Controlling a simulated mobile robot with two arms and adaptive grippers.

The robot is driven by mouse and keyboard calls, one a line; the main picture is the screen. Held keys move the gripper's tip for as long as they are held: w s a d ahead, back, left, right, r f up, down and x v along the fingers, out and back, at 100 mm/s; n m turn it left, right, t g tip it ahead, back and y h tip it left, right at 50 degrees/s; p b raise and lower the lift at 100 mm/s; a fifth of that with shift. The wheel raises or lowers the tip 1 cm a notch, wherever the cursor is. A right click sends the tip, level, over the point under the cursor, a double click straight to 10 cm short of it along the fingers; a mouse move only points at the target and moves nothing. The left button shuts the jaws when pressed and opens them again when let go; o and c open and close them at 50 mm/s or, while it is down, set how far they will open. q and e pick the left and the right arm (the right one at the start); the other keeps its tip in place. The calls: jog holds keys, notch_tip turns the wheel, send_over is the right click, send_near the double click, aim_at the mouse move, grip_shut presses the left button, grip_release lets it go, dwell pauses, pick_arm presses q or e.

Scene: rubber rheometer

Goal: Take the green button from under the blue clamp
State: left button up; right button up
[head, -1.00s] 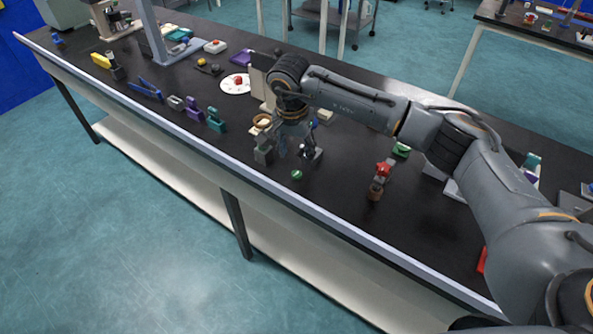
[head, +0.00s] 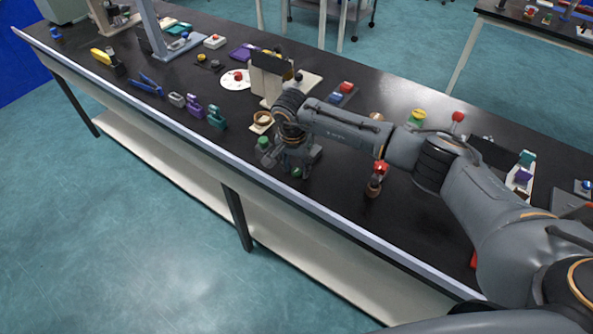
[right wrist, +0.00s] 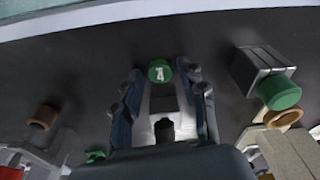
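The green button (head: 296,172) is a small round disc low on the black bench, in front of a small grey clamp-like device (head: 315,153). My right gripper (head: 292,170) is low over it and partly hides it and the device. In the right wrist view the button (right wrist: 159,70) has a pale mark and lies between the tips of my open fingers (right wrist: 161,76), with a gap on each side. A pale grey part with a dark knob (right wrist: 164,128) shows between the fingers. I cannot tell any blue on this device. My left gripper is not in view.
A grey block with a green cap (head: 263,143) stands close left of my right gripper, near a brown ring (head: 262,118). A red-topped piece (head: 380,168) stands to the right. Blue pliers-like clamp (head: 146,84) lies far left. The front bench strip is mostly clear.

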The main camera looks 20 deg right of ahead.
jog(key=c, duration=0.4)
jog(key=shift+c, duration=0.3)
